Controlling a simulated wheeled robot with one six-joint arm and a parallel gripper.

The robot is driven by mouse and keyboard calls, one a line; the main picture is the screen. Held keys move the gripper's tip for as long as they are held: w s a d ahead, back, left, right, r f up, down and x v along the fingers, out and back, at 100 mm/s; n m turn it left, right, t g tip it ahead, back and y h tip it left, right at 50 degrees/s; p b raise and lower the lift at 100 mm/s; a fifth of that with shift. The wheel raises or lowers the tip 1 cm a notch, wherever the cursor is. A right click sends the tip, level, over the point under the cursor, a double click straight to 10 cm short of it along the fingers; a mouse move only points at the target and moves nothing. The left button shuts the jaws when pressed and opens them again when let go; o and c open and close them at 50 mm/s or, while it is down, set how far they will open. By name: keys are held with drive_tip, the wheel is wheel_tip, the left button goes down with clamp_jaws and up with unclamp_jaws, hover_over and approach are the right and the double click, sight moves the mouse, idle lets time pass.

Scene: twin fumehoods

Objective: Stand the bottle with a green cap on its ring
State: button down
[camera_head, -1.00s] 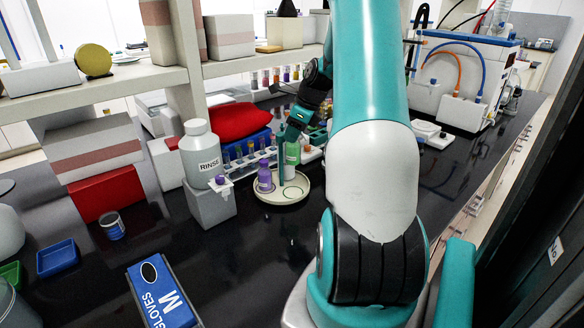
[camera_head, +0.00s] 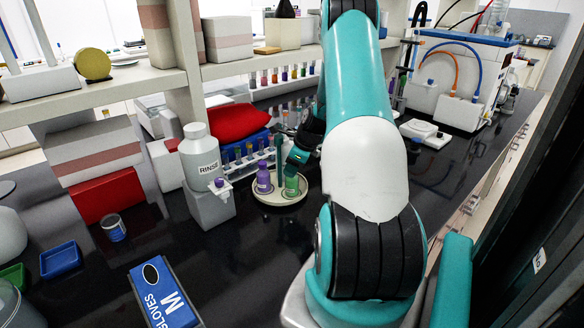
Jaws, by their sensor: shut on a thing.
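The bottle with a green cap (camera_head: 291,184) is upright at the right side of a round cream tray (camera_head: 271,201), where the green ring was visible a second ago. My gripper (camera_head: 292,164) is shut on it from above and hides its upper part. The bottle's base looks at or very near the tray floor; I cannot tell whether it touches. The ring is now hidden by the bottle. A purple-capped bottle (camera_head: 263,180) stands on the tray just to the left.
A rack of capped tubes (camera_head: 243,165) stands close behind the tray. A blue GLOVES box (camera_head: 163,294) lies in front. Dark bench between box and tray is clear.

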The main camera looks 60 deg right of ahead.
drive_tip(key=c, duration=0.9)
unclamp_jaws()
drive_tip(key=shift+f, duration=0.1)
drive_tip(key=b+v, duration=0.3)
drive_tip(key=v, duration=0.9)
drive_tip(key=w+a+r+n+y, duration=0.1)
drive_tip(key=w+a+r+n, duration=0.15)
drive_tip(key=a+n, duration=0.55)
drive_tip(key=w+a+r+n+g, duration=0.1)
drive_tip(key=w+a+r+n, duration=0.15)
drive_tip(key=a, duration=0.85)
drive_tip(key=w+a+r+n+y, duration=0.1)
drive_tip(key=w+a+r+n, duration=0.15)
drive_tip(key=a+n, duration=0.6)
drive_tip(key=s+a+r+n+g, duration=0.1)
drive_tip(key=s+a+n, duration=0.25)
drive_tip(key=a, duration=0.45)
drive_tip(key=s+a+n+g, duration=0.1)
drive_tip(key=s+a+n, duration=0.1)
drive_tip(key=a+n, duration=0.4)
drive_tip(key=s+a+n, duration=0.3)
drive_tip(key=s, duration=0.1)
drive_tip(key=s+a+n+g, duration=0.1)
drive_tip(key=s+a+n, duration=0.3)
drive_tip(key=s+a+n+y, duration=0.1)
drive_tip(key=s+a+n, duration=0.2)
drive_tip(key=s+n, duration=0.1)
drive_tip(key=shift+s+a+n, duration=0.25)
drive_tip(key=shift+s+a, duration=0.05)
drive_tip(key=shift+a, duration=0.1)
